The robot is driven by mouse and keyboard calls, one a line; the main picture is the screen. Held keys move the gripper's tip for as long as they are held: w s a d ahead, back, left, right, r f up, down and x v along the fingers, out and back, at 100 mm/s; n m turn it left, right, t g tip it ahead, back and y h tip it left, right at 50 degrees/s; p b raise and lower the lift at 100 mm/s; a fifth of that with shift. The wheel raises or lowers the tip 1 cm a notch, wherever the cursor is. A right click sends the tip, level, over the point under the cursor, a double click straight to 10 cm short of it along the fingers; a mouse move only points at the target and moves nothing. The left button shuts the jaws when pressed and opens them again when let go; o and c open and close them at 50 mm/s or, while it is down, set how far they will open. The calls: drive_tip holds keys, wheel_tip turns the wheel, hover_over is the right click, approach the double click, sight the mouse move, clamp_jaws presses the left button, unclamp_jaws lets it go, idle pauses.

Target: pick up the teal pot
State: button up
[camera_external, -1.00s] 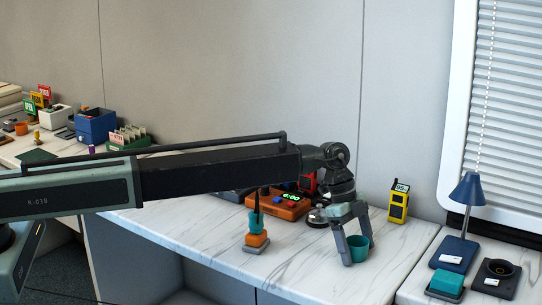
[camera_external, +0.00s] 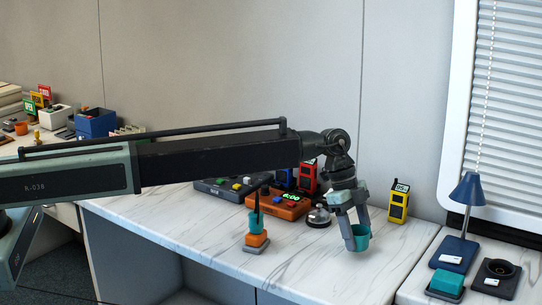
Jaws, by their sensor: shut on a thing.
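The teal pot (camera_external: 360,241) is a small open cup at the right part of the marble desk, upright as far as I can see. My gripper (camera_external: 358,228) points down over it and is shut on it. One finger is in front of the pot's left side and hides part of it. The other finger is at its far right side. I cannot tell whether the pot touches the desk.
A teal and orange stacked item (camera_external: 257,238) stands left. A blue lamp (camera_external: 466,205) stands on the right desk. The front desk is clear.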

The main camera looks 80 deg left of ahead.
drive_tip(key=s, duration=0.5)
drive_tip(key=s+r, duration=0.1)
drive_tip(key=s, duration=1)
drive_tip(key=shift+d+r+p, duration=0.35)
drive_tip(key=shift+r, duration=0.05)
